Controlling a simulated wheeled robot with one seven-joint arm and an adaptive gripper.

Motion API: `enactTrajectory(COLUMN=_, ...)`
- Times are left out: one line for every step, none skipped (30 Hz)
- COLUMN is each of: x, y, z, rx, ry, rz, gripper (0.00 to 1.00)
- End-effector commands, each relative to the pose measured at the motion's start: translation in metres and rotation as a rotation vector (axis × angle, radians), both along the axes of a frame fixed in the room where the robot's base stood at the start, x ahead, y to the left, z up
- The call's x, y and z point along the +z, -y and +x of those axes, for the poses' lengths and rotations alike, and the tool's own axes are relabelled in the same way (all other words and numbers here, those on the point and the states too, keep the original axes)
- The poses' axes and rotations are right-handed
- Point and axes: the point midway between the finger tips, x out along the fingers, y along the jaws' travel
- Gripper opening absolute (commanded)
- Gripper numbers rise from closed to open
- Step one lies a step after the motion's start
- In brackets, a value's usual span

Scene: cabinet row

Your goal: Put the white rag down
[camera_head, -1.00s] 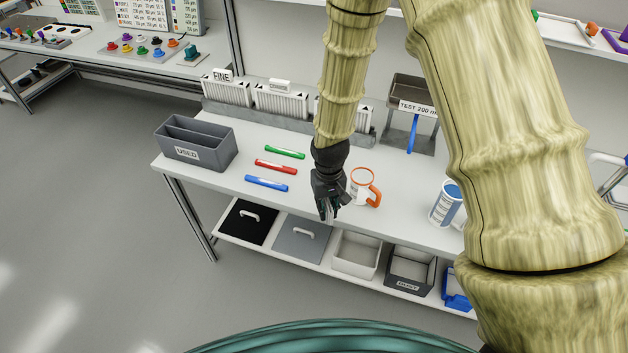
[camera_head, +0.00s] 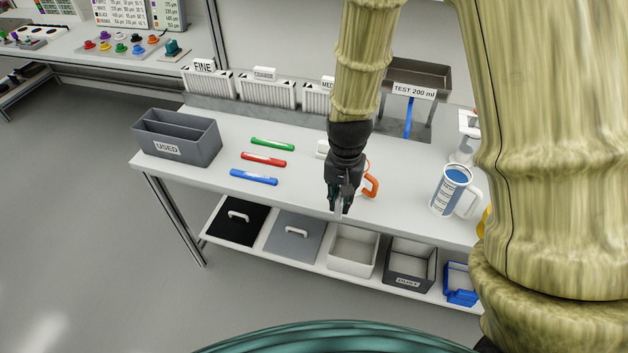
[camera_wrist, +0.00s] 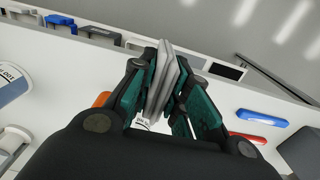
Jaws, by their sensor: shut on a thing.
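The white rag (camera_wrist: 170,72) is a folded, light grey-white piece pinched between the teal pads of my gripper (camera_wrist: 163,95) in the wrist view. Only a small pale bit of the rag shows between the fingertips there. I cannot tell how high the rag is above the table.
Green (camera_head: 272,144), red (camera_head: 263,159) and blue (camera_head: 253,177) markers lie left of my gripper, beside a grey USED bin (camera_head: 177,140). A blue-and-white jug (camera_head: 450,190) stands to the right. Open bins (camera_head: 352,252) and lids (camera_head: 298,238) sit on the shelf below.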

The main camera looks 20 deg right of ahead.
Motion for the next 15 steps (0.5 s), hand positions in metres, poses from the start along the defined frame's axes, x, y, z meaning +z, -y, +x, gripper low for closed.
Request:
enactTrajectory(x=0.001, y=-0.002, z=0.011, rx=0.001, ry=0.001, rz=-0.001, gripper=0.0)
enactTrajectory(x=0.0, y=-0.004, z=0.017, rx=0.001, ry=0.001, rz=-0.001, gripper=0.0)
enactTrajectory(x=-0.001, y=-0.006, z=0.025, rx=0.001, ry=-0.001, rz=-0.001, gripper=0.0)
enactTrajectory(x=-0.001, y=-0.007, z=0.031, rx=0.002, ry=0.001, rz=-0.001, gripper=0.0)
enactTrajectory(x=-0.001, y=-0.009, z=0.037, rx=0.002, ry=0.001, rz=-0.001, gripper=0.0)
enactTrajectory(x=-0.002, y=-0.011, z=0.045, rx=0.002, ry=0.001, rz=-0.001, gripper=0.0)
enactTrajectory(x=-0.003, y=-0.012, z=0.05, rx=0.003, ry=-0.001, rz=-0.001, gripper=0.0)
enactTrajectory(x=-0.003, y=-0.013, z=0.057, rx=0.003, ry=0.001, rz=-0.001, gripper=0.0)
enactTrajectory(x=-0.004, y=-0.015, z=0.064, rx=0.003, ry=0.001, rz=-0.001, gripper=0.0)
enactTrajectory(x=-0.005, y=-0.016, z=0.07, rx=0.002, ry=0.001, rz=-0.001, gripper=0.0)
enactTrajectory(x=-0.005, y=-0.018, z=0.076, rx=0.002, ry=0.0, rz=0.0, gripper=0.0)
enactTrajectory(x=-0.006, y=-0.02, z=0.084, rx=0.002, ry=0.001, rz=-0.001, gripper=0.0)
enactTrajectory(x=-0.006, y=-0.021, z=0.09, rx=0.002, ry=0.001, rz=-0.001, gripper=0.0)
enactTrajectory(x=-0.007, y=-0.022, z=0.095, rx=0.002, ry=0.001, rz=-0.001, gripper=0.0)
enactTrajectory(x=-0.008, y=-0.024, z=0.102, rx=0.002, ry=0.001, rz=-0.001, gripper=0.0)
